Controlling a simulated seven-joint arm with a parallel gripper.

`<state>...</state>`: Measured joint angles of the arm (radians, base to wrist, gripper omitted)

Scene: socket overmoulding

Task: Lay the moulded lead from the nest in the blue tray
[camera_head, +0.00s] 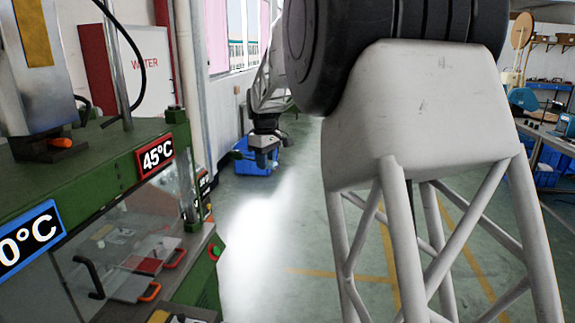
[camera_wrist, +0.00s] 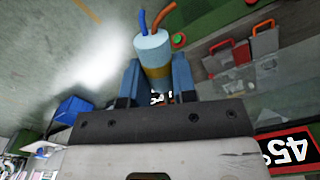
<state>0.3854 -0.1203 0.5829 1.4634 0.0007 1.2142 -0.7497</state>
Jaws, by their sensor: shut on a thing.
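In the wrist view, my gripper (camera_wrist: 156,72) is shut on a pale blue, cylindrical moulded lead (camera_wrist: 149,47). The blue fingers press its two sides. Orange and blue wires stick out of its far end, and its near end is partly hidden by the gripper. The nest area of the green machine shows in the head view (camera_head: 140,262), with red and orange handles. A blue container (camera_head: 243,158) stands on the floor in the head view; a blue container also shows at left in the wrist view (camera_wrist: 72,109). I cannot tell whether either is the blue tray.
The green machine (camera_head: 95,165) with its 45 °C display (camera_head: 156,155) and clear guard stands at left. A large grey frame (camera_head: 430,120) blocks the right middle of the head view. Floor (camera_head: 265,235) lies open between them. A bench (camera_head: 550,135) stands far right.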

